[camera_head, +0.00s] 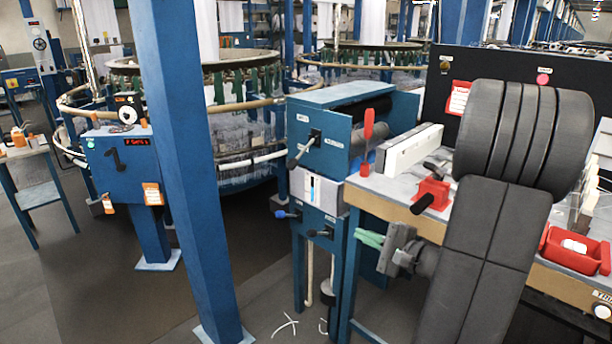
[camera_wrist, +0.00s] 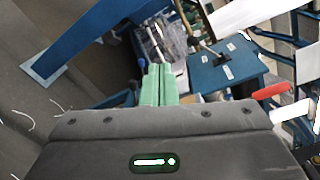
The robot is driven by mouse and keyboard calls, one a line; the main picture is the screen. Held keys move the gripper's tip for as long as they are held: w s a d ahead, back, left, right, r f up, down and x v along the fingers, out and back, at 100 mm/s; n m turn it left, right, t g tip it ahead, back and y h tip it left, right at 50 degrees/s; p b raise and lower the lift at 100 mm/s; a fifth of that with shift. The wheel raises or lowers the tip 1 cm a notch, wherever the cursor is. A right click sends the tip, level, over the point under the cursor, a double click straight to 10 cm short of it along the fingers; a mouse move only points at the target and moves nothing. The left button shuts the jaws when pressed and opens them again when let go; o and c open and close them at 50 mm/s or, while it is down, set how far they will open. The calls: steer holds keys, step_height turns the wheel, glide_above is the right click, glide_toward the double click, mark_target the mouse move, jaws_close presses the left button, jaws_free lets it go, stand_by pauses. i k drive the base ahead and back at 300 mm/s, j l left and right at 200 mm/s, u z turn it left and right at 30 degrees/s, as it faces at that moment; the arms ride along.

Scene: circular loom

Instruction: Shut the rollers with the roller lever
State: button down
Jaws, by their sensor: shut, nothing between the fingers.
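A blue roller stand (camera_head: 322,125) is in the middle of the head view, with a dark roller (camera_head: 365,106) in its open top. My gripper (camera_head: 369,239) has green fingers pressed together, empty, pointing left. It is right of and below the lever, apart from it. In the wrist view the shut green fingers (camera_wrist: 158,85) point toward the stand (camera_wrist: 226,67), with a dark-knobbed lever (camera_wrist: 221,58) on it. The roller gap is hidden.
Two lower handles, one blue (camera_head: 286,214) and one black (camera_head: 319,232), stick out of the stand. A blue post (camera_head: 190,170) stands to the left.

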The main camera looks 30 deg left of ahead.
mark_target(292, 163)
steer(key=i+j+u, duration=0.15)
steer(key=j, duration=0.2)
steer(key=i+j, duration=0.15)
steer(key=i, duration=0.5)
steer(key=j+u, duration=0.05)
